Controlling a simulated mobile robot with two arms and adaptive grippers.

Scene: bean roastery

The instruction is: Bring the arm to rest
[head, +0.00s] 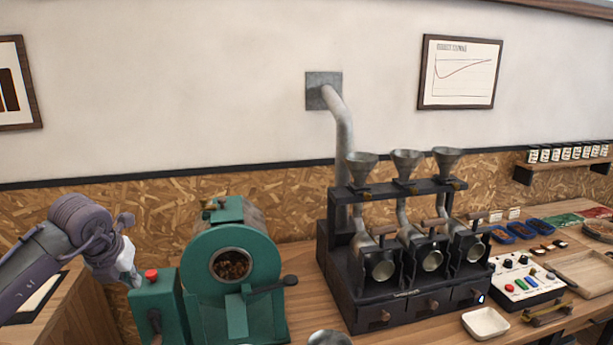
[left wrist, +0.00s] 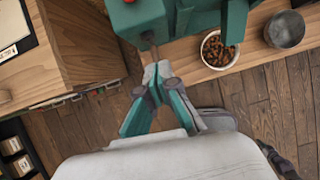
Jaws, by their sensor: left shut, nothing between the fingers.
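My left gripper (head: 133,273) is at the lower left of the head view, just left of the green roaster's control box, apart from it as far as I can tell. In the left wrist view its fingers (left wrist: 157,76) come together with nothing between them. The green roaster (head: 205,290) has a round window with brown beans, a red button (head: 151,275) and a dark lever (head: 154,321) on its box. In the left wrist view the box (left wrist: 138,18) is just beyond my fingertips. My right gripper is not in view.
A black three-funnel sample roaster (head: 400,285) stands right of the green one. A white dish (head: 485,323), a control panel (head: 523,277) and a wooden tray (head: 590,272) are further right. In the left wrist view a bowl of beans (left wrist: 220,50) and a metal cup (left wrist: 285,29) stand near the counter edge.

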